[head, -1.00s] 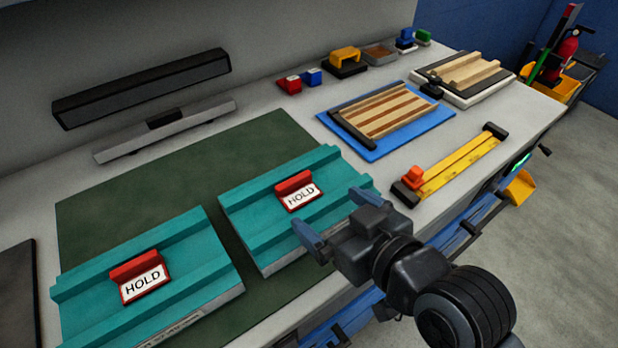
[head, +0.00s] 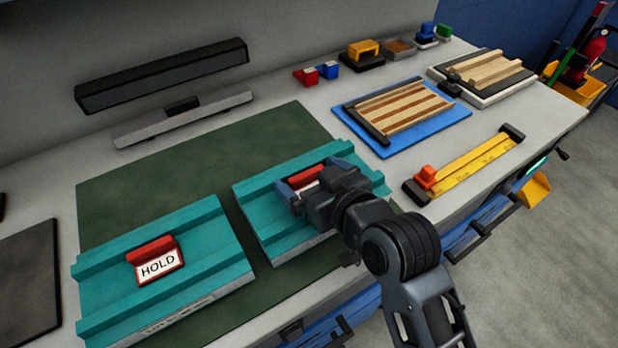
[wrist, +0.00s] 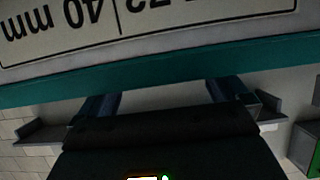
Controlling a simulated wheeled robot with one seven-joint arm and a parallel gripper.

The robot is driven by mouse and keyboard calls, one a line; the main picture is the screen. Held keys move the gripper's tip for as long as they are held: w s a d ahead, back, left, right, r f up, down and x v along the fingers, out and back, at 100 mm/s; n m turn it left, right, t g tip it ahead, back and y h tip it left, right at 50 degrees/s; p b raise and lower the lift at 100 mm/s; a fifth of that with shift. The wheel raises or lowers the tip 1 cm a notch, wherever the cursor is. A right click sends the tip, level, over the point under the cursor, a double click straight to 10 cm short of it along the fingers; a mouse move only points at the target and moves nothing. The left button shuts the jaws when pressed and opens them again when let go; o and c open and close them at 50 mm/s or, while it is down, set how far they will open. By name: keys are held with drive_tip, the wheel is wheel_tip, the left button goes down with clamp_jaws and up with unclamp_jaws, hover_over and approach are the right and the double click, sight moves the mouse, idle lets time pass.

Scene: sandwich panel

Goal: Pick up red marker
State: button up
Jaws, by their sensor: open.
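Two red markers with white HOLD labels stand on teal panels. The left marker (head: 155,260) is fully visible on the left panel (head: 208,240). The right marker (head: 306,173) is on the right panel (head: 258,207), partly hidden by my gripper. My gripper (head: 312,180) is open over the right panel, with its blue-grey fingers showing to either side of the right marker. Whether they touch it I cannot tell. The wrist view shows the spread fingers (wrist: 163,95) before a teal edge and an upside-down printed label (wrist: 140,28); no red marker shows there.
Both panels lie on a dark green mat (head: 130,190) on the grey bench. A blue tray (head: 372,142) with wooden strips and a yellow ruler-like bar (head: 475,160) lie to the right. Small red and blue blocks (head: 307,77) sit at the back.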

drive_tip(key=c, duration=1.1)
drive_tip(key=shift+o, duration=0.2)
drive_tip(key=shift+r, duration=0.1)
